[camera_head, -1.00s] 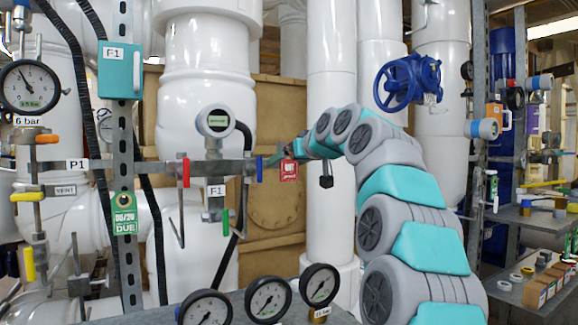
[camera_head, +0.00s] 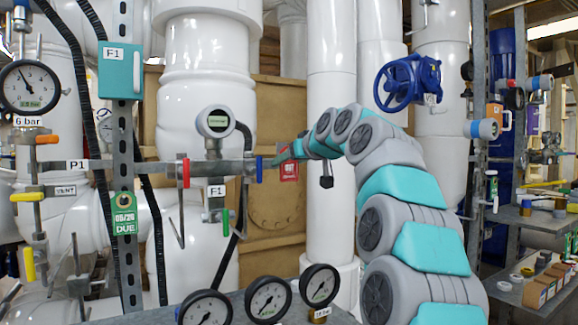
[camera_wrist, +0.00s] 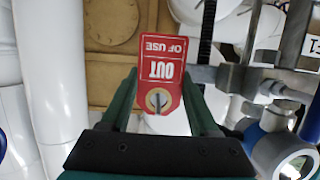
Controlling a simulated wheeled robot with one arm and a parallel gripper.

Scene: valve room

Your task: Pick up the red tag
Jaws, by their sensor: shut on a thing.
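The red tag (camera_wrist: 162,58) reads "OUT OF USE", upside down in the wrist view. It has a brass eyelet with a dark slot at its near end. My gripper (camera_wrist: 160,80) is shut on the tag, with one green finger on each side. In the head view the tag (camera_head: 289,172) shows small and tilted beside my gripper (camera_head: 286,160), partly covered by it. It is close to the right end of the horizontal pipe. Whether the eyelet still touches a hook cannot be told.
The horizontal pipe (camera_head: 205,168) carries red and blue-handled valves and a round digital gauge (camera_head: 216,123). White pipes (camera_head: 331,120) stand behind. Three dial gauges (camera_head: 268,299) sit below at the front. A green tag (camera_head: 124,213) hangs on the perforated post at left.

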